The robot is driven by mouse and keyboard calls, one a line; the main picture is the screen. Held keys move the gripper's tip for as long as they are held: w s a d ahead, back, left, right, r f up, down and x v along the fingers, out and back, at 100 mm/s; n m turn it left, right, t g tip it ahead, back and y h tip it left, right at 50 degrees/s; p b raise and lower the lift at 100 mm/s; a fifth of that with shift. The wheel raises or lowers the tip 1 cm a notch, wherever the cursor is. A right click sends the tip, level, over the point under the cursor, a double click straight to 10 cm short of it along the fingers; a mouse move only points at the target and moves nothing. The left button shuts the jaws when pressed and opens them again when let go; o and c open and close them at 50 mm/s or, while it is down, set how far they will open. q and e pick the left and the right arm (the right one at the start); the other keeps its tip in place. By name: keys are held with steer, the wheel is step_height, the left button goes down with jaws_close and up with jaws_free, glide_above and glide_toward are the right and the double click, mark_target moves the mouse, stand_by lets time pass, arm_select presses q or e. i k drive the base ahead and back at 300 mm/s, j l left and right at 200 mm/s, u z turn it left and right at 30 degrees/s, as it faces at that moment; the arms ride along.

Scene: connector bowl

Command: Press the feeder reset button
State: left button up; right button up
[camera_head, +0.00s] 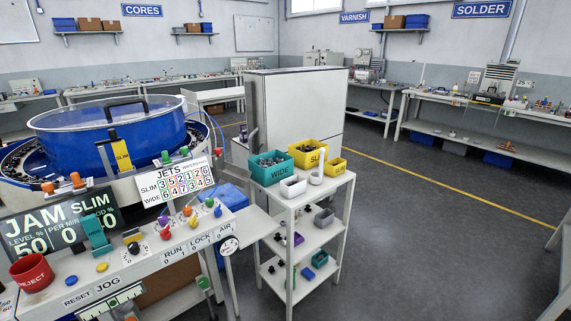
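The feeder console (150,262) stands at the lower left with a sloped white panel. A round blue button (71,281) sits on its front left, just above the printed word RESET. A yellow button (101,267) sits to its right, above the word JOG. Behind them a dark display (65,229) reads JAM SLIM, with level 50 and other figures partly hidden by a teal part (95,232). The blue feeder bowl (110,135) with a clear lid stands behind the console. Neither of my grippers is in view.
A red REJECT cup (31,272) stands left of the blue button. A white shelf cart (318,205) with a teal WIDE bin (273,170) and yellow bins stands right of the console. Grey floor lies open beyond.

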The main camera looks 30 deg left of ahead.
mark_target(71, 280)
steer(key=u, duration=2.2)
